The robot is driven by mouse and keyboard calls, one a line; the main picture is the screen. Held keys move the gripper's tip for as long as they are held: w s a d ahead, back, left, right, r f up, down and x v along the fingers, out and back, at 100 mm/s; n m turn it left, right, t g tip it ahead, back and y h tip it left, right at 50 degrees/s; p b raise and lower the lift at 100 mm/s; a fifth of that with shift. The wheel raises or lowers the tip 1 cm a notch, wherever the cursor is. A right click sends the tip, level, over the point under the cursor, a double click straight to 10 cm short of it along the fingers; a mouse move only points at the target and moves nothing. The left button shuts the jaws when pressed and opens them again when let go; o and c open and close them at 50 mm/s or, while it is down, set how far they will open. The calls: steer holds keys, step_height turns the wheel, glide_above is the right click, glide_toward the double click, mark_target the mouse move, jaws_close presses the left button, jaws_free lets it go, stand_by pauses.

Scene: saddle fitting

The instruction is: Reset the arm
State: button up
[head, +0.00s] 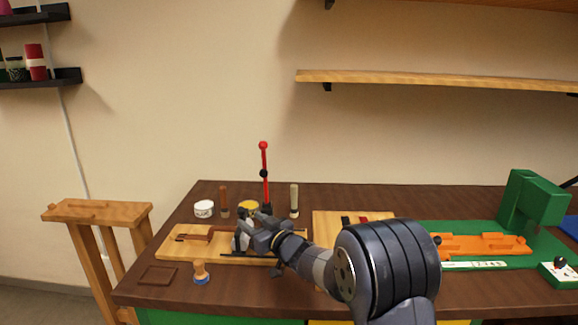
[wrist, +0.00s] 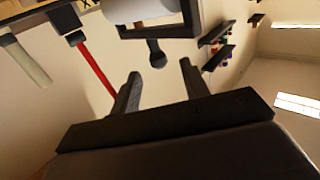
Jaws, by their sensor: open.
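My gripper (head: 245,234) is over the light wooden board (head: 172,252) on the left half of the bench, with my arm reaching in from the lower right. In the wrist view my gripper (wrist: 159,70) has its two dark fingers apart, with nothing held between them. A dark round knob (wrist: 157,60) shows beyond the fingertips, below a white cylinder (wrist: 140,12) in a dark frame. A red lever (head: 264,170) stands upright behind my gripper; it also shows at the left of the wrist view (wrist: 92,68). My gripper hides part of the board.
A white tub (head: 204,208), a yellow-topped tin (head: 248,206) and two upright handles stand behind the board. A wooden stamp (head: 200,272) stands at its front. An orange fixture (head: 480,246) and green press (head: 535,205) are at right. A wooden shelf (head: 430,80) hangs above.

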mark_target(244, 212)
steer(key=x, duration=0.7)
steer(key=shift+p, duration=0.4)
steer(key=shift+d, duration=0.7)
